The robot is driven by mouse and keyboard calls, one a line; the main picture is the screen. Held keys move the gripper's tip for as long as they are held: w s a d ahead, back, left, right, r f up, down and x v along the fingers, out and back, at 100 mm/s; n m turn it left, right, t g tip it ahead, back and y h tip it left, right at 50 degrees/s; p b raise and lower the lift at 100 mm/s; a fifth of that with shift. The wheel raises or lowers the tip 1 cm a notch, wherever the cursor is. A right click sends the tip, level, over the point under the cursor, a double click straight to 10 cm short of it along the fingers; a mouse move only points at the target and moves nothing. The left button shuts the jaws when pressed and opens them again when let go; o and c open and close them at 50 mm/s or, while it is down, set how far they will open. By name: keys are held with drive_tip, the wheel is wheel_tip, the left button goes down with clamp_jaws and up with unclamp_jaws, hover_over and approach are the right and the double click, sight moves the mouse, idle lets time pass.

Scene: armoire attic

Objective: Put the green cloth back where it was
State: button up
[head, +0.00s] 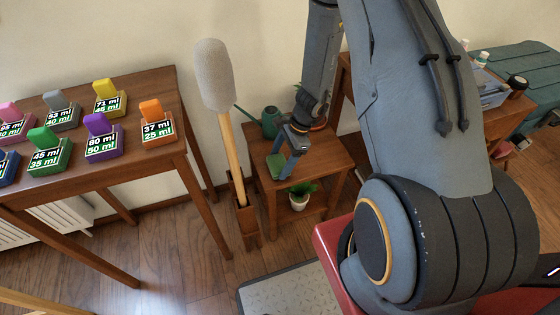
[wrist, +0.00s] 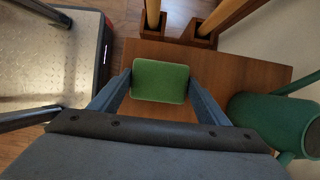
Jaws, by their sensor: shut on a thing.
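The green cloth (wrist: 160,81) is a small rounded block-like piece, held between the two blue fingers of my gripper (wrist: 159,88) in the wrist view. In the head view the cloth (head: 276,166) shows at the fingertips of my gripper (head: 285,167), over the near part of the small wooden side table (head: 318,150). The gripper points down and is shut on the cloth. I cannot tell whether the cloth touches the tabletop.
A green watering can (head: 270,122) stands at the table's back; a potted plant (head: 301,195) is on its lower shelf. A long-handled roller (head: 215,85) stands upright in a wooden holder (head: 246,218) beside the table. A desk (head: 155,90) with colored labelled blocks is left.

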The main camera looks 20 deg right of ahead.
drive_tip(key=shift+f, duration=0.2)
drive_tip(key=o, duration=1.1)
drive_tip(key=v, duration=1.2)
drive_tip(key=s+r+n+h, duration=0.4)
drive_tip(key=s+r+n, duration=1.2)
drive_tip(key=r, duration=0.4)
drive_tip(key=shift+s+a+r+h, duration=0.3)
drive_tip(key=shift+s+a, duration=0.15)
drive_tip(key=shift+s, duration=0.1)
